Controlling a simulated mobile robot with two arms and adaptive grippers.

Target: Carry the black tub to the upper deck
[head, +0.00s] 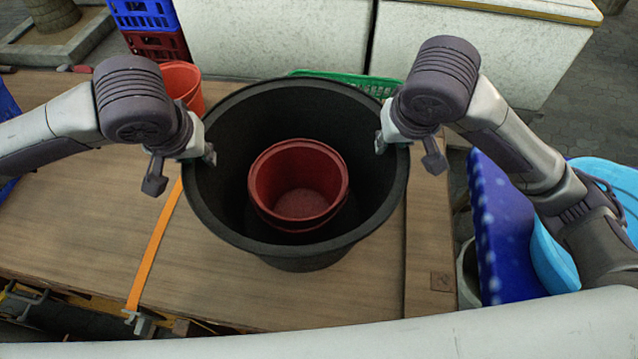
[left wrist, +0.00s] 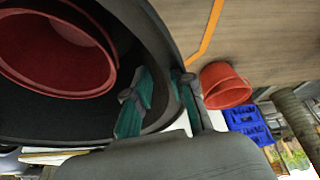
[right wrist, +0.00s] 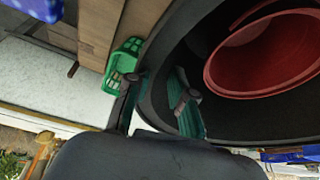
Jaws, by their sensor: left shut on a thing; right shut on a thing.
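The black tub (head: 230,215) is large and round and sits upright in the middle of the head view, over a wooden deck (head: 90,225). A dark red pot (head: 300,195) is inside it. My left gripper (head: 208,152) is shut on the tub's left rim, and my right gripper (head: 381,140) is shut on its right rim. The left wrist view shows one finger on each side of the tub wall (left wrist: 160,70); the right wrist view shows the same on the other side (right wrist: 155,75). Whether the tub's base touches the deck is hard to tell.
An orange-red bucket (head: 183,82) stands behind the tub at left, and a green basket (head: 362,84) lies behind it. An orange strap (head: 155,240) crosses the deck. Blue sheeting (head: 500,230) and a light blue tub (head: 560,255) are at right. White boxes (head: 275,40) stand at the back.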

